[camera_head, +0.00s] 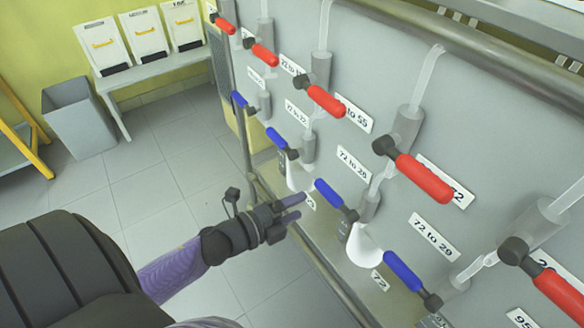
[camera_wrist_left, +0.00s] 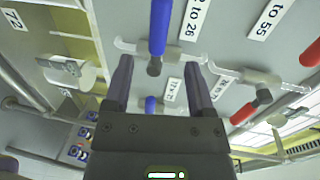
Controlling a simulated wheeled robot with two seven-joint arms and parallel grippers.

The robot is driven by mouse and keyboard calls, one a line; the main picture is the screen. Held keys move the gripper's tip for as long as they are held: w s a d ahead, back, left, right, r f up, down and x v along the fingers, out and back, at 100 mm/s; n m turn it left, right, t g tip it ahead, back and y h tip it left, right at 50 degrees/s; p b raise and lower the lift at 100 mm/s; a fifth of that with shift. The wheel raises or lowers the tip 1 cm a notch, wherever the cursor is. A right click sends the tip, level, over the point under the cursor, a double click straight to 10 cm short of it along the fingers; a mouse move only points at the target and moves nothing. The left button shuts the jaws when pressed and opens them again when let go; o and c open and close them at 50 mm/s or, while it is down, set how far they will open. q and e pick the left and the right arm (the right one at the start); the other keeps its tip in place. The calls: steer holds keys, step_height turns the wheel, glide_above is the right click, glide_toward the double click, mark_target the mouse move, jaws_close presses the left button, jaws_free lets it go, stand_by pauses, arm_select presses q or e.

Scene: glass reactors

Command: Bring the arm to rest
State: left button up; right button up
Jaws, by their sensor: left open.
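My left gripper (camera_head: 291,209) is at the lower middle of the head view, with its purple-grey fingers pointing right towards the valve panel. It is open and nothing shows between its fingers. A blue valve handle (camera_head: 329,193) is just right of the fingertips in the head view, with a gap in the picture. In the left wrist view the gripper (camera_wrist_left: 158,68) shows both fingers spread. A blue handle (camera_wrist_left: 160,25) appears above and between the fingertips there; its exact distance cannot be told. My right gripper is not in view.
The grey panel (camera_head: 480,110) carries red handles (camera_head: 423,178), blue handles (camera_head: 402,270) and labels. A rail (camera_head: 335,278) runs along its lower front. A grey bin (camera_head: 80,118) and a bench (camera_head: 160,72) with white containers stand at the back left. The tiled floor between is clear.

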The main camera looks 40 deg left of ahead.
arm_select(q)
steer(key=shift+s+a+r, duration=0.1)
steer(key=shift+s+a, duration=0.05)
steer(key=shift+s, duration=0.2)
steer(key=s+a+f+n+g+y, duration=0.1)
steer(key=s+f+n+g+y, duration=0.1)
steer(key=s+f+n, duration=0.35)
steer(key=s+f+n+g+y, duration=0.2)
steer(key=s+f+n+g, duration=0.1)
steer(key=f, duration=0.6)
steer(key=s+a+f+n+g+y, duration=0.1)
steer(key=s+f+n+g+y, duration=0.1)
steer(key=s+f+n, duration=0.4)
steer(key=s+d+f+n+g, duration=0.2)
steer(key=s+d+f+g, duration=0.1)
steer(key=s, duration=0.5)
steer(key=s+d+f+n+g, duration=0.2)
steer(key=s+f, duration=0.4)
steer(key=s, duration=0.3)
steer(key=n+g, duration=0.1)
steer(key=g, duration=0.1)
steer(key=shift+d+f+g, duration=0.2)
steer(key=shift+d+g, duration=0.2)
